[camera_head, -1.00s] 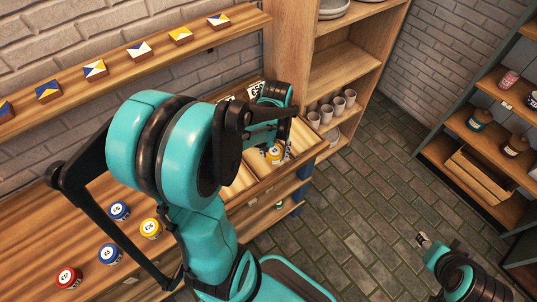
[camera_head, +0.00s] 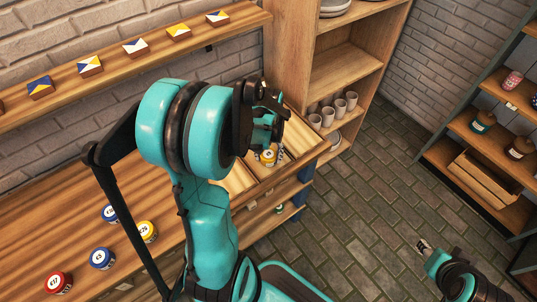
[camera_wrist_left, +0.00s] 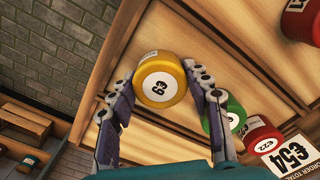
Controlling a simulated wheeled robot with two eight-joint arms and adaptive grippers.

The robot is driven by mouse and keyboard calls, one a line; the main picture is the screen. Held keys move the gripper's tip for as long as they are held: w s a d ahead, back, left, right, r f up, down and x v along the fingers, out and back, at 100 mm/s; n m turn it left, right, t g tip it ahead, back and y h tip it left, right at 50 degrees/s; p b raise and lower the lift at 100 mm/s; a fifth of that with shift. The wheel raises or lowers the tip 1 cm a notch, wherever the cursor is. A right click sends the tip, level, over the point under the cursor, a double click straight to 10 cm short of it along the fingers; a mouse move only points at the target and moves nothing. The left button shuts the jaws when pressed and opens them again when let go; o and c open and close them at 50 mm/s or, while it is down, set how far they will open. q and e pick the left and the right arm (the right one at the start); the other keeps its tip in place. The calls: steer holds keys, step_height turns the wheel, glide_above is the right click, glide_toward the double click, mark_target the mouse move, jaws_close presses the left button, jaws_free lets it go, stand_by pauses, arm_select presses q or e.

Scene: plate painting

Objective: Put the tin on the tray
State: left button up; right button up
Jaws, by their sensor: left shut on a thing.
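A yellow tin (camera_wrist_left: 160,82) with a white price label on its lid sits between the two fingers of my left gripper (camera_wrist_left: 155,86) in the left wrist view. The gripper is shut on it. In the head view the yellow tin (camera_head: 268,157) shows just below my left gripper (camera_head: 268,140), over the wooden tray (camera_head: 292,152) at the bench's right end. I cannot tell whether the tin touches the tray floor. My right gripper (camera_head: 424,247) is small at the lower right; its finger state is unclear.
In the left wrist view, a green tin (camera_wrist_left: 232,115), a red tin (camera_wrist_left: 262,138) and an order total card (camera_wrist_left: 288,156) lie close by. Blue tins (camera_head: 103,258), a yellow tin (camera_head: 147,231) and a red tin (camera_head: 58,283) stand on the bench. Cups (camera_head: 328,115) fill a shelf.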

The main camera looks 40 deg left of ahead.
mark_target(269, 154)
arm_select(q)
steer(key=o, duration=1.2)
steer(key=shift+r+p, duration=0.35)
steer(key=shift+p, duration=0.05)
step_height(269, 154, up, 11)
steer(key=p, duration=0.5)
steer(key=s+d+r+m+t, duration=0.1)
steer(key=d+r+m+t, duration=0.1)
steer(key=d, duration=0.3)
steer(key=s+d+r+m+t, duration=0.2)
steer(key=d, duration=0.4)
steer(key=s+d+r+m+t, duration=0.1)
steer(key=s+d+r+t, duration=0.1)
steer(key=d, duration=0.3)
steer(key=shift+s+d+r+m+t, duration=0.15)
steer(key=shift+r+m+t, duration=0.1)
steer(key=shift+m+t, duration=0.25)
